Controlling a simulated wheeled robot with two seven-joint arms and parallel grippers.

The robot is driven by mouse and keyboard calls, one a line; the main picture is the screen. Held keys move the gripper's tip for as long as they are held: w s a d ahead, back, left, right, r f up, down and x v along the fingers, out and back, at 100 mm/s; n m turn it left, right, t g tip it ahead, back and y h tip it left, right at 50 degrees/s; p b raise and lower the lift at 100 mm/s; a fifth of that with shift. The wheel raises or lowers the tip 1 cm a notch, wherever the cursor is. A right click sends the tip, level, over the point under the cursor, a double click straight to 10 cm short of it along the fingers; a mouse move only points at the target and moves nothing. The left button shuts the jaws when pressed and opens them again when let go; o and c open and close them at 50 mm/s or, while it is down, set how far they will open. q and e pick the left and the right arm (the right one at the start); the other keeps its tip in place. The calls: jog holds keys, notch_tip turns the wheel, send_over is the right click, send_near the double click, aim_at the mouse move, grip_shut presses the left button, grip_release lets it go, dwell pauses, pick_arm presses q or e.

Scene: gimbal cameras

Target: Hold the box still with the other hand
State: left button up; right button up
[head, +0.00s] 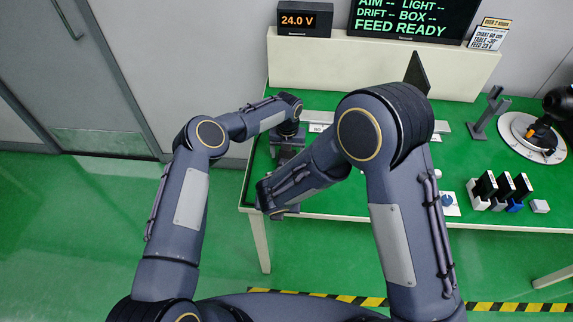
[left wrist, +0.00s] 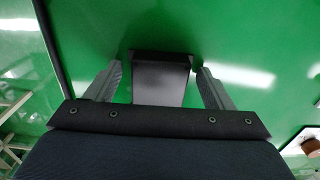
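In the left wrist view a dark, flat-faced box (left wrist: 160,82) lies between the two fingers of my left gripper (left wrist: 159,72). The fingers stand wide apart, one on each side, with narrow green gaps beside the box; contact at the tips is unclear. In the head view my left gripper (head: 288,152) points down at the near left end of the green table (head: 350,200), and the box cannot be made out clearly there. My right forearm reaches in at the table's left edge; my right gripper (head: 280,212) is mostly hidden under it.
A display (head: 410,20) reads "FEED READY", with a 24.0 V readout (head: 305,20) beside it. At the right are a round white turntable (head: 520,150), a grey stand (head: 488,115) and several small black-topped blocks (head: 500,188).

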pick_arm(q)
notch_tip(320, 180, up, 12)
dwell(0.7)
